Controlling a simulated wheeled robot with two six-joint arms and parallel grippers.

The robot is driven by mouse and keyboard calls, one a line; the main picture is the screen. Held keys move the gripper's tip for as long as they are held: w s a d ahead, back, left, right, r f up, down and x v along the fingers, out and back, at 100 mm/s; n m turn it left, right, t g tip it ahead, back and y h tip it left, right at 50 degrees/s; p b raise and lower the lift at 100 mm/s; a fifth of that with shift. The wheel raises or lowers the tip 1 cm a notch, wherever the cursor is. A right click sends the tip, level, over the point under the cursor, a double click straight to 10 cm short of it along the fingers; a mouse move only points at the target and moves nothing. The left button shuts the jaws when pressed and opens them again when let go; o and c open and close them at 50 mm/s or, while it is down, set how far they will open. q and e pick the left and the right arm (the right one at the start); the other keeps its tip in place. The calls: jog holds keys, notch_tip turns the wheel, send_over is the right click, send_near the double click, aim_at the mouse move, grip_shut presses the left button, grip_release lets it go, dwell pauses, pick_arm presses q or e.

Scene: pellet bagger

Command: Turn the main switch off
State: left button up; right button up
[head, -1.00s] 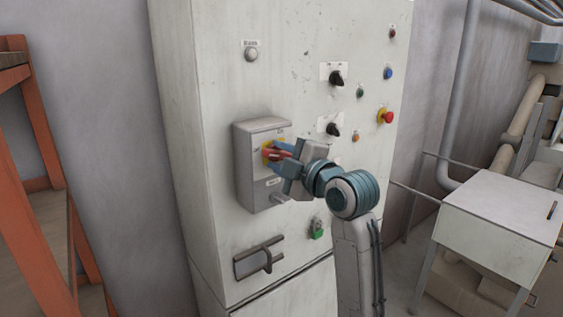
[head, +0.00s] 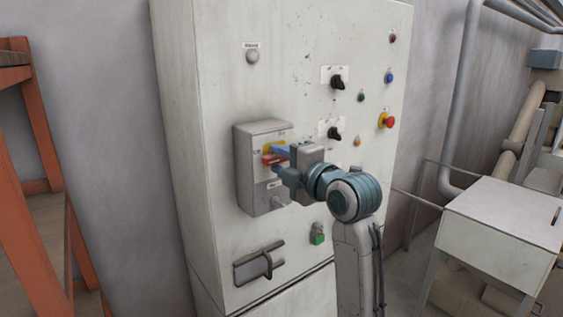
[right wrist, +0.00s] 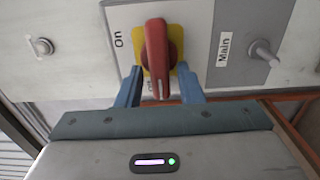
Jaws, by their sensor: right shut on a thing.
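The main switch is a red rotary handle (head: 270,159) on a yellow plate (right wrist: 173,36), on a grey box (head: 246,177) fixed to the cabinet front. In the right wrist view the red handle (right wrist: 159,55) lies between the two blue fingers of my right gripper (right wrist: 160,88), which is shut on it. The handle lies sideways across the box, its marked end beside a partly covered label at the left. The "On" label (right wrist: 119,39) is above the handle on the box, and the "Main" label (right wrist: 224,48) is below it. My left gripper is not in view.
The cabinet (head: 225,60) also carries black selector knobs (head: 337,82), a red emergency button (head: 388,121), a green padlock (head: 317,236) and a latch handle (head: 260,263). An orange rack (head: 45,130) stands at the left, a pale box table (head: 500,220) at the right.

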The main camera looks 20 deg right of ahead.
jog(key=o, duration=0.6)
jog(key=shift+o, duration=0.2)
jog(key=shift+s+d+f, duration=0.1)
jog(key=shift+s, duration=0.2)
jog(key=b+v, duration=0.4)
jog(key=v, duration=0.6)
